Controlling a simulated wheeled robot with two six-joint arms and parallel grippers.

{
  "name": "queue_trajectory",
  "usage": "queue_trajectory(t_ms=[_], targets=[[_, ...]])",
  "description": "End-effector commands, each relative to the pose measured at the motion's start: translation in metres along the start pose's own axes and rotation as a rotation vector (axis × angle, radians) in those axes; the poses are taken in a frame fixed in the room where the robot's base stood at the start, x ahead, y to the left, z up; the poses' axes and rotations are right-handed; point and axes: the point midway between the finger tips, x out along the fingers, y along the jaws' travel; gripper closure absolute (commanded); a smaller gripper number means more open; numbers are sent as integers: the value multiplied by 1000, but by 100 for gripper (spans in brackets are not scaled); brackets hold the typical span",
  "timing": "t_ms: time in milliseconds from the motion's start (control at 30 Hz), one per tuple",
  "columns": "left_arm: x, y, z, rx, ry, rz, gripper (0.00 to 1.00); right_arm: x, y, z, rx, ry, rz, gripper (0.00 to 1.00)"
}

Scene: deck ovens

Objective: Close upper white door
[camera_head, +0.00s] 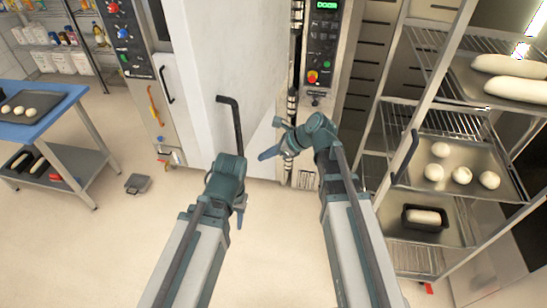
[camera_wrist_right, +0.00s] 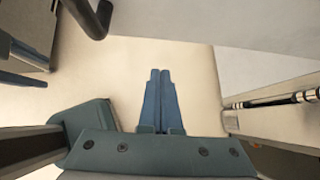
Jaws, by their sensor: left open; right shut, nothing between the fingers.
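The upper white door (camera_head: 222,62) stands swung out from the oven front in the head view, its hinge side (camera_head: 292,105) at the right. A black bar handle (camera_head: 236,125) is on its face; a dark bar, likely this handle, also shows in the right wrist view (camera_wrist_right: 92,18). My right gripper (camera_head: 268,153) is shut and empty, low by the door's bottom right edge; its blue fingers (camera_wrist_right: 160,95) point ahead in the wrist view. I cannot tell whether it touches the door. My left gripper (camera_head: 241,212) is open, below the handle and apart from it.
A control panel (camera_head: 322,45) with a green display stands right of the door. A steel rack (camera_head: 432,90) with dough trays is close on the right. A blue table (camera_head: 45,118) is at the left.

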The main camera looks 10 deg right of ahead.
Motion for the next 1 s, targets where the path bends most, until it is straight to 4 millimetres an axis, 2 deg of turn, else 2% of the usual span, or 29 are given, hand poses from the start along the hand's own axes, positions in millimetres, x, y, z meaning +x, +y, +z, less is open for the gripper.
queue_trajectory(t_ms=[33,167,233,400,1000], targets=[[14,1,-1,2,0,0,56,16,0,-4,-2,0,3,100],[29,3,-2,6,0,-1,56,38,0,-3,-2,0,2,100],[21,2,-1,6,0,-1,56,41,-1,10,-3,0,2,100],[21,2,-1,6,0,-1,56,53,0,23,-2,1,1,100],[21,2,-1,5,0,-1,56,60,0,30,2,0,-2,100]])
